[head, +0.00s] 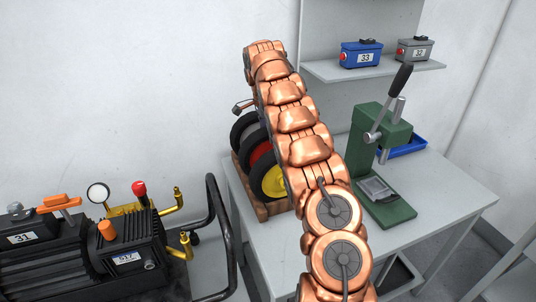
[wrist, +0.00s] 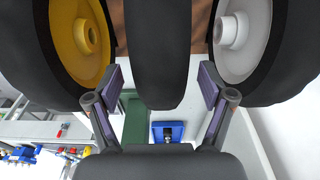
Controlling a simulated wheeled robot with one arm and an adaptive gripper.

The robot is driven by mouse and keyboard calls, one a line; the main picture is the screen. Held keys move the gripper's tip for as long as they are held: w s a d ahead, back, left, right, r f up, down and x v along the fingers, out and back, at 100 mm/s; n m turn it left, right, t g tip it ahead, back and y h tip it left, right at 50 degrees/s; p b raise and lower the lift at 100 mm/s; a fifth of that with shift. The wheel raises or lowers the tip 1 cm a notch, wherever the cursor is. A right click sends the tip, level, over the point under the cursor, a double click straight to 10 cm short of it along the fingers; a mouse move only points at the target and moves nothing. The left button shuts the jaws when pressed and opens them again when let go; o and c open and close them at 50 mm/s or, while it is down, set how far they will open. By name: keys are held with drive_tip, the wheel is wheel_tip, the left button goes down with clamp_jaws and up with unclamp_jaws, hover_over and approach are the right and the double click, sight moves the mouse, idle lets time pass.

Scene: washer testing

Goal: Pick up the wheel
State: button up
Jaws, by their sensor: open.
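Three black-tyred wheels stand upright in a row on a wooden rack (head: 262,208) in the head view: a grey-white one (head: 250,131) at the back, a red one (head: 262,156) in the middle and a yellow one (head: 274,182) in front. My arm hides part of them. In the wrist view, the middle tyre (wrist: 158,50) is seen edge-on between the yellow wheel (wrist: 80,42) and the white wheel (wrist: 238,40). My gripper (wrist: 161,80) is open, with one finger on each side of the middle tyre, and gaps show beside it.
A green lever press (head: 385,165) and a blue tray (head: 402,148) stand right of my arm on the grey table (head: 440,190). Boxes marked 33 (head: 361,54) and 32 (head: 415,49) sit on a shelf (head: 375,70). A black pump unit (head: 110,250) stands at the lower left.

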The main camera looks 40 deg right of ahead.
drive_tip(key=shift+d+f+p, duration=0.1)
drive_tip(key=shift+f+p, duration=0.25)
drive_tip(key=shift+f, duration=0.75)
clamp_jaws()
